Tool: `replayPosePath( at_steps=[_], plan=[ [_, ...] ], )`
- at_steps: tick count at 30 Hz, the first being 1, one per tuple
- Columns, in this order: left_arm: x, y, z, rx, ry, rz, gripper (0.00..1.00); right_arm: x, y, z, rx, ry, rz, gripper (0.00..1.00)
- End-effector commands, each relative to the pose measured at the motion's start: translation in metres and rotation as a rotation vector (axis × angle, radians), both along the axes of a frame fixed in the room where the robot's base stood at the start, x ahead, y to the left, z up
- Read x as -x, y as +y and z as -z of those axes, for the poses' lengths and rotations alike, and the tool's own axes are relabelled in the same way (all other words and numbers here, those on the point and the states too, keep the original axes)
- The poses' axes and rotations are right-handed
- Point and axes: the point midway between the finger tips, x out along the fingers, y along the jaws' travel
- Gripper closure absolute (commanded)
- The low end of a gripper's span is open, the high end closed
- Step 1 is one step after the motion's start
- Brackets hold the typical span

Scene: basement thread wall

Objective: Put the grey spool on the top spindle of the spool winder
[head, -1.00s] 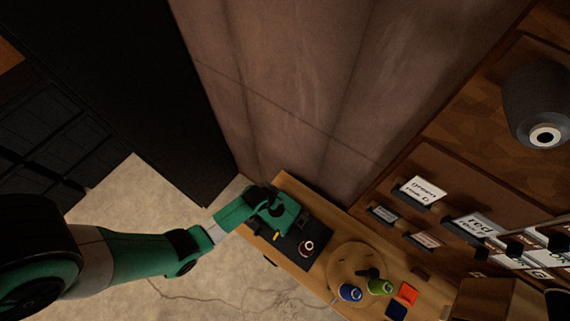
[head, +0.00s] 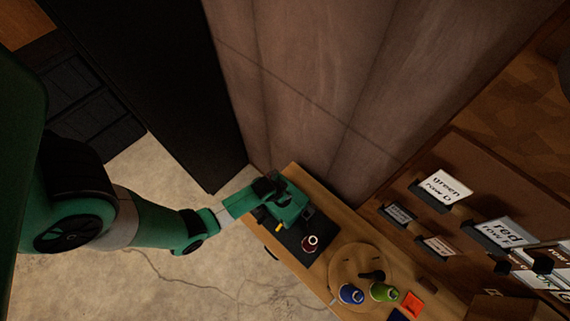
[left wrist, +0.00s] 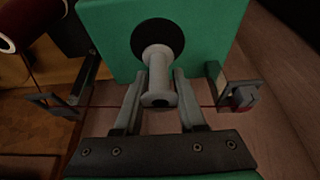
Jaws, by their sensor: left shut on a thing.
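The grey spool (left wrist: 158,65) is between the fingers of my left gripper (left wrist: 159,88) in the left wrist view. The gripper is shut on it. The spool's far flange lies in front of the black disc on the green body of the spool winder (left wrist: 216,35). I cannot tell whether the spool is around the spindle or just before it; the spindle is hidden. In the head view, the green winder (head: 291,207) stands at the bench's left end, with my left gripper at its left side. The spool is not discernible there. My right gripper is not in view.
A dark red spool (head: 310,243) sits by the winder. A round wooden board (head: 349,265), a blue spool (head: 350,293), a green spool (head: 383,291) and an orange card (head: 412,304) lie further right. Labelled holders (head: 446,187) line the wall. A curtain-like panel (head: 330,80) stands behind.

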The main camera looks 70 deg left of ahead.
Motion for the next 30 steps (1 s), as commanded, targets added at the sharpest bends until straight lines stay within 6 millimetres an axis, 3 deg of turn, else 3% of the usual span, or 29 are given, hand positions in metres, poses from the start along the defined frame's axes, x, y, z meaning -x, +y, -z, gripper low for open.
replayPosePath(
  at_steps=[4, 30],
  plan=[
    [-0.0008, -0.0006, 0.0086, 0.0, 0.0, 0.002, 1.0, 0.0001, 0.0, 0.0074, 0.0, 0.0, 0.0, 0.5],
    [-0.0007, -0.001, 0.0128, 0.0, 0.0, 0.002, 1.0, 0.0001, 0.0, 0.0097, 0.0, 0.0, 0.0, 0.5]
  ],
)
